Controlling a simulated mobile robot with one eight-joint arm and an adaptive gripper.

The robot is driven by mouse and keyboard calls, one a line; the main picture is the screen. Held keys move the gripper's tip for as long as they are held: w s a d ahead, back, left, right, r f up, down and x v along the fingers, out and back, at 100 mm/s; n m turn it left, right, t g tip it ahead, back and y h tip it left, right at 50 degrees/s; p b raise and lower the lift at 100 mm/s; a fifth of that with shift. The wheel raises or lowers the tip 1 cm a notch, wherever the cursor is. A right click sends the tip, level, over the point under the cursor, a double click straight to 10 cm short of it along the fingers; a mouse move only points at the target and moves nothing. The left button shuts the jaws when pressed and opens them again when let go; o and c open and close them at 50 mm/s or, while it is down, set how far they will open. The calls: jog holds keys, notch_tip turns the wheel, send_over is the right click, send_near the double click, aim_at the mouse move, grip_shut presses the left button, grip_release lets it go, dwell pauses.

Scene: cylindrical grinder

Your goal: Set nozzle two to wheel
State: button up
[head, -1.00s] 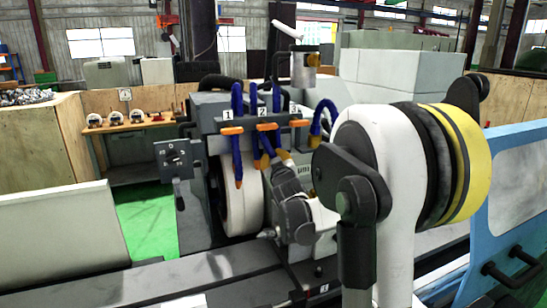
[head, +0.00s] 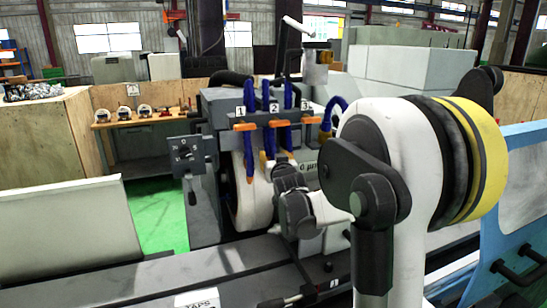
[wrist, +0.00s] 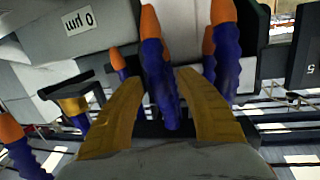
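In the head view, blue hoses with orange fittings hang in a row under tags 1, 2 and 3. The hose under tag 2, nozzle two (head: 267,138), hangs roughly straight down in front of the pale grinding wheel (head: 258,205). My gripper is at the hoses' lower ends, mostly hidden by my wrist. In the wrist view, the yellow fingers of my gripper (wrist: 160,84) are apart. A blue hose with an orange tip (wrist: 158,75) stands between them, with narrow gaps on both sides. I cannot tell for certain which number it bears. Another hose (wrist: 224,55) is just right of it.
A control box with a knob (head: 186,158) stands left of the wheel. Another blue hose (head: 333,115) curves to the right of tag 3. The grinder bed (head: 120,285) runs along the front. A blue panel (head: 520,190) is at the right.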

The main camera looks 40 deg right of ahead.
jog(key=v, duration=1.2)
jog(key=s+a+f+n+g+y+b, duration=0.1)
jog(key=s+a+f+g+y+b, duration=0.1)
jog(key=s+a+f, duration=0.4)
jog(key=s+a+f+n+g+y+b, duration=0.2)
jog(key=s+a+f, duration=0.5)
jog(key=a, duration=0.4)
jog(key=s+a+f+n+g+y+b, duration=0.2)
jog(key=s+a+f+g+y+b, duration=0.1)
jog(key=s+a+f, duration=0.4)
jog(key=shift+s+a+f+g, duration=0.1)
jog(key=shift+s+a+g, duration=0.6)
jog(key=shift+s, duration=0.45)
